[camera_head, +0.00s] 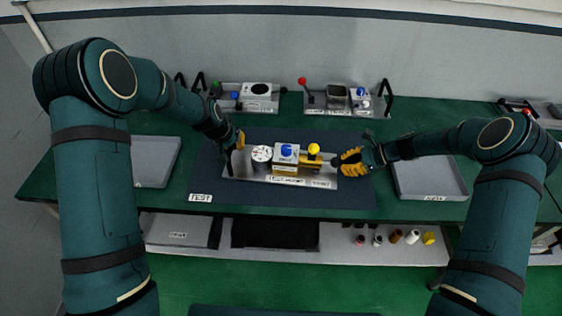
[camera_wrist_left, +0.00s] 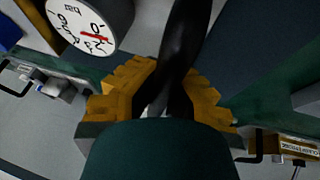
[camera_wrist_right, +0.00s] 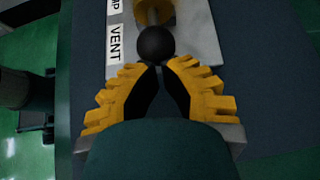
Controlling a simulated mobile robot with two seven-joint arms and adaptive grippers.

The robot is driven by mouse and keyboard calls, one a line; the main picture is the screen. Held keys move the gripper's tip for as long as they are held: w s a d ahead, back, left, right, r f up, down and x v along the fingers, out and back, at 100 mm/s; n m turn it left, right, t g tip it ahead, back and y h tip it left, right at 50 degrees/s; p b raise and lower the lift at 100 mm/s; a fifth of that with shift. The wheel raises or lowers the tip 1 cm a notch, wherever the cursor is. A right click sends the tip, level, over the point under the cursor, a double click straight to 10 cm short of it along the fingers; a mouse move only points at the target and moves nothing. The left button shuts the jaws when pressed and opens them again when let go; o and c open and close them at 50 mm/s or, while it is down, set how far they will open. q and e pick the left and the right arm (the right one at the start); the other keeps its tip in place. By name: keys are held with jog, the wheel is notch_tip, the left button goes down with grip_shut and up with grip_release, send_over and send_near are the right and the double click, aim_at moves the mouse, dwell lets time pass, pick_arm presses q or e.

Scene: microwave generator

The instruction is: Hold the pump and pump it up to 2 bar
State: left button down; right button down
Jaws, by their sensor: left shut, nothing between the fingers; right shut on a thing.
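The test pump (camera_head: 322,183) is a silver plate with a labelled front, lying on the dark mat. It carries a round white gauge (camera_head: 262,153), a blue knob (camera_head: 287,150), a yellow ball (camera_head: 313,149) and a brass cylinder at the right. My left gripper (camera_head: 240,141) is shut at the plate's left end, by a black handle (camera_wrist_left: 190,35); the handle passes close to its fingertips. My right gripper (camera_head: 342,161) is shut on the pump's black ball knob (camera_wrist_right: 155,43) at the right end. In the left wrist view the gauge (camera_wrist_left: 85,20) has a red needle; its exact reading is unclear.
Two further fixtures (camera_head: 248,97) (camera_head: 337,99) with black handles stand behind the mat. Grey trays flank it at left (camera_head: 155,160) and right (camera_head: 428,178). The mat's front strip, marked TEST, is clear. Small parts (camera_head: 395,236) stand on the shelf below.

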jog(key=shift+w+a, duration=0.1)
jog(key=shift+a, duration=0.65)
jog(key=shift+s+d, duration=0.15)
jog(key=shift+d, duration=1.4)
jog(key=shift+s+d, duration=0.1)
jog(key=shift+d, duration=1.4)
jog(key=shift+a, duration=0.9)
jog(key=shift+w+a, duration=0.1)
jog(key=shift+a, duration=0.55)
